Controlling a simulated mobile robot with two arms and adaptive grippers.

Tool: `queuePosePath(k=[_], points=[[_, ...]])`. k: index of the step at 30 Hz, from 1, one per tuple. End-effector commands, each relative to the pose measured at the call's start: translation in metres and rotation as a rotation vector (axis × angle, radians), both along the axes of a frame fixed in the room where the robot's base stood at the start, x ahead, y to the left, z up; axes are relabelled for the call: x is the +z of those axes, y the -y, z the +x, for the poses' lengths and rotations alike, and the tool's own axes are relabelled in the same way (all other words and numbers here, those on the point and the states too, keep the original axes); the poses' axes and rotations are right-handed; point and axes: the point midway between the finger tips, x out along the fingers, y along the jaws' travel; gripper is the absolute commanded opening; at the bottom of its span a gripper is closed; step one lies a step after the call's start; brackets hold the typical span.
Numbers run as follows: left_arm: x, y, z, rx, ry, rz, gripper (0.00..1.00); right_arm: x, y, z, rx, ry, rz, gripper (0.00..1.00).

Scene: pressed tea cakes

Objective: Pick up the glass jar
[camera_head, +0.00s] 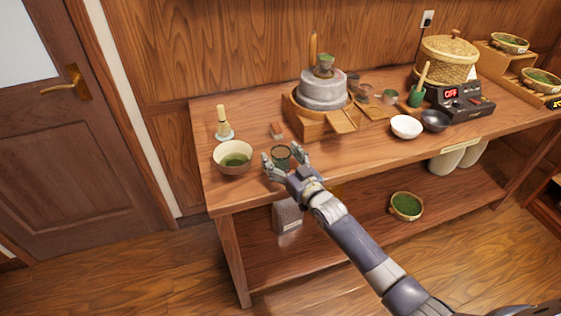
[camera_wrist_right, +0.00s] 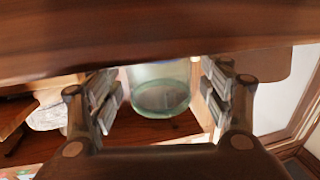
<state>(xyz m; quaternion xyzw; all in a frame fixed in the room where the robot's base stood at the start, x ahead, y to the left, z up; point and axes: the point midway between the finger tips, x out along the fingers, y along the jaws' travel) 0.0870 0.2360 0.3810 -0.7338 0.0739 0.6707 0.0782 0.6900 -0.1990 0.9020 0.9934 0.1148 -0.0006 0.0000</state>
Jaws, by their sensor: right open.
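The glass jar (camera_head: 280,154) is small, clear and greenish, with a dark rim, and stands on the wooden table near its front left part. In the right wrist view the jar (camera_wrist_right: 158,88) sits between the two finger pads. My right gripper (camera_head: 280,163) is open, with one finger on each side of the jar. A gap shows beside the jar in the wrist view, and I cannot tell whether either finger touches it. The gripper hides the lower front of the jar in the head view. My left gripper is not in view.
A bowl with green tea (camera_head: 233,157) stands close to the left of the gripper, with a whisk on a stand (camera_head: 223,125) behind it. A stone mill (camera_head: 322,90) on a wooden tray stands behind right. A white bowl (camera_head: 406,127) is farther right. Bare tabletop (camera_head: 345,155) lies right of the jar.

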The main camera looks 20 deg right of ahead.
Motion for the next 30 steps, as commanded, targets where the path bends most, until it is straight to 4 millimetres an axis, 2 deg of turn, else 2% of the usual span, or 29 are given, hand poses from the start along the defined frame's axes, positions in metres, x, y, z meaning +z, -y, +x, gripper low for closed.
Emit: queuePosePath(k=[9,10,15,17,30], points=[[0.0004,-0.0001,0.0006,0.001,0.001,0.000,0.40,-0.0004,-0.0016,0.0050,0.001,0.000,0.000,0.72],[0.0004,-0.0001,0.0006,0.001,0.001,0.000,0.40,-0.0003,-0.0015,0.0050,0.001,0.000,0.000,0.70],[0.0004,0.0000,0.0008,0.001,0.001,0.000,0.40,-0.0003,-0.0013,0.0048,0.001,0.000,0.000,0.31],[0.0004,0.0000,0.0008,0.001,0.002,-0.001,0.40,-0.0003,-0.0013,0.0048,0.000,0.000,0.000,0.21],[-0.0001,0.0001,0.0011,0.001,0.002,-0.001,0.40,0.0048,-0.0012,0.0051,0.000,0.003,0.001,0.20]])
